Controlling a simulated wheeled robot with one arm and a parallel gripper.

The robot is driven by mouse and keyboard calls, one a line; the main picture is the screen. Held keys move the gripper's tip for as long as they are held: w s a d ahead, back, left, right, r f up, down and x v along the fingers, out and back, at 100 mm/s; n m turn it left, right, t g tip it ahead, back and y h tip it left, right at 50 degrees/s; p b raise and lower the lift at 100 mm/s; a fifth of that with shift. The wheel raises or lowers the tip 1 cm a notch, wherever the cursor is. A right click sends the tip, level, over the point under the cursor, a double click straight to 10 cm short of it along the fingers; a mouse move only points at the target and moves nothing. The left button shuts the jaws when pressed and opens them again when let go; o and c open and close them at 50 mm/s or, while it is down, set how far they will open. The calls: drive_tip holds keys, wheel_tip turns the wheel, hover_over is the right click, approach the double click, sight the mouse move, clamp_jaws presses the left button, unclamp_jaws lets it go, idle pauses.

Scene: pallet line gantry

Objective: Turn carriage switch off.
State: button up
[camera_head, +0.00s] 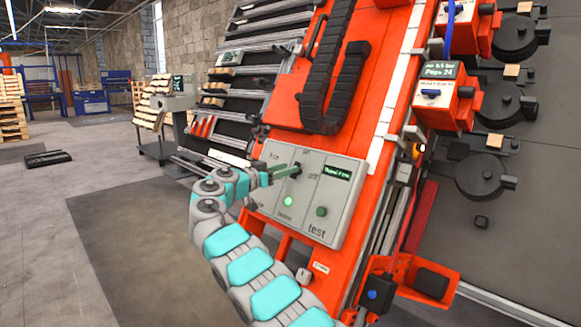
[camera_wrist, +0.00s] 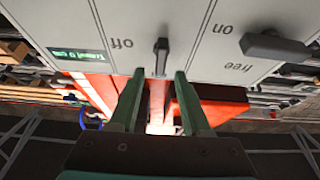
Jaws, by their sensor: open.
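The grey control panel (camera_head: 338,203) faces my gripper (camera_head: 292,169) in the head view. In the wrist view the panel (camera_wrist: 200,62) appears upside down. A small dark lever switch (camera_wrist: 161,56) stands between the words "off" on the left and "on" on the right. My gripper (camera_wrist: 158,78) is open, with its two green fingers either side of the lever's near end, apparently not touching it. Whether the fingers reach around the lever in depth is unclear. In the head view, the gripper hides most of this lever.
A second, larger dark handle (camera_wrist: 275,47) sits beside "free", right of the lever. A small display (camera_wrist: 80,58) is at left. In the head view a lit green lamp (camera_head: 288,201) and a green button (camera_head: 321,211) sit below my gripper.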

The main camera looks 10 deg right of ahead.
drive_tip(key=shift+x, duration=1.45)
drive_tip(key=shift+c, duration=0.2)
clamp_jaws()
